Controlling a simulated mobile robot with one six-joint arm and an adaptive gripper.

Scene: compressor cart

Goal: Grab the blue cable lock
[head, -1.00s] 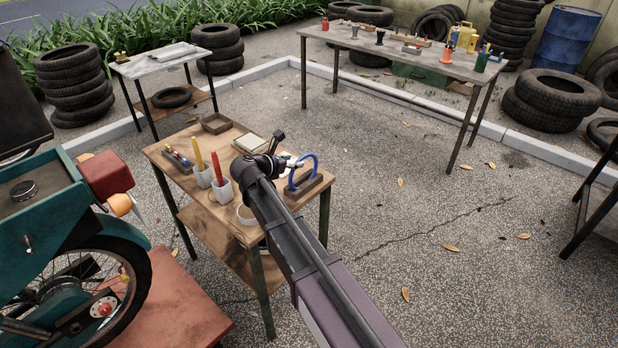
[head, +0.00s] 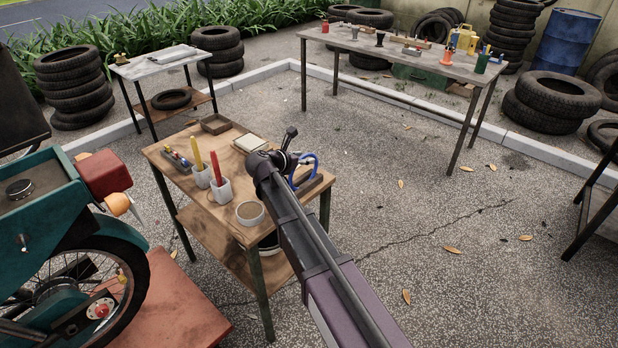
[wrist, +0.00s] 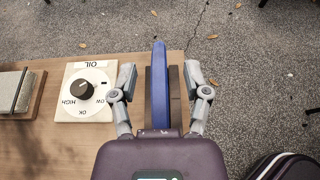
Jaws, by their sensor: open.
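The blue cable lock (wrist: 159,85) stands upright as a loop on a dark block at the right end of the wooden table. In the wrist view it lies between the two open fingers of my gripper (wrist: 161,90), with a gap on each side. In the head view part of the blue loop (head: 314,160) shows beside my gripper (head: 300,165), and my arm hides the rest. My gripper is open and holds nothing.
On the wooden table (head: 232,221), an oil dial plate (wrist: 85,106) is left of the lock. Open ground lies right of the table.

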